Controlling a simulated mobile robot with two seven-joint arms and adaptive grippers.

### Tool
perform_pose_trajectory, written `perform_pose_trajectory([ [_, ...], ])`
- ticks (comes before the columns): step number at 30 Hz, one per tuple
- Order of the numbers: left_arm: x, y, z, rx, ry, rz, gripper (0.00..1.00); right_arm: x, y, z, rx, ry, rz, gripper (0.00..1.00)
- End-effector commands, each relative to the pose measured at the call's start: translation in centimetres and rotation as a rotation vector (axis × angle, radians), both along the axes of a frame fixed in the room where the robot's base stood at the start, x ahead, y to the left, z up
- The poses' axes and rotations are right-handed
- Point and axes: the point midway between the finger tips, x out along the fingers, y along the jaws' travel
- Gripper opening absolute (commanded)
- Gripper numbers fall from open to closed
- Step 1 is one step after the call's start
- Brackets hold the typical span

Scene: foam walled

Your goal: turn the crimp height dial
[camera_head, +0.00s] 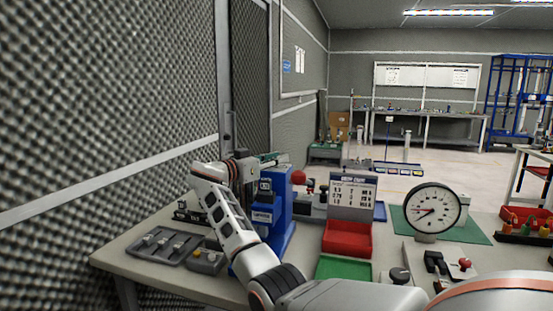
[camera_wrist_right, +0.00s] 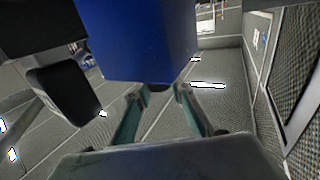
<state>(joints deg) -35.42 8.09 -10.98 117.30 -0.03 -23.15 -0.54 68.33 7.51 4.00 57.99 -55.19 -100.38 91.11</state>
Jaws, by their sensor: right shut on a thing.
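The blue crimp press (camera_head: 272,208) stands on the left part of the workbench. My right arm reaches up to it from the bottom of the head view, and my right gripper (camera_head: 242,163) is at the upper left side of the press. In the right wrist view the blue body (camera_wrist_right: 140,40) fills the top middle. The two fingers of the gripper (camera_wrist_right: 160,94) come together around the small dark dial (camera_wrist_right: 158,87) at its edge. The dial is mostly hidden, and it cannot be seen in the head view. My left gripper is in neither view.
A grey tray (camera_head: 160,246) lies left of my forearm. Right of the press are a red bin (camera_head: 347,239), a green tray (camera_head: 343,268), a sign panel (camera_head: 353,193) and a round gauge (camera_head: 433,209). A grey textured wall (camera_head: 110,100) stands close on the left.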

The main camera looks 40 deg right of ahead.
Motion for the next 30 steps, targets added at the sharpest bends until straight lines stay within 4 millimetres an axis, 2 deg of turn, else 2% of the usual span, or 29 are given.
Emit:
perform_pose_trajectory([
  [9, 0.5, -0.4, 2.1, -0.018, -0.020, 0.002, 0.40, -0.2, 0.0, 0.5, -0.001, -0.007, 0.166, 0.01],
  [20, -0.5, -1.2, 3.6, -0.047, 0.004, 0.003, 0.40, -0.2, 0.0, 0.7, -0.001, -0.007, 0.449, 0.01],
  [30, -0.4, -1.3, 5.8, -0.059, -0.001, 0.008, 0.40, -0.1, 0.0, 0.4, -0.001, -0.003, 0.621, 0.01],
])
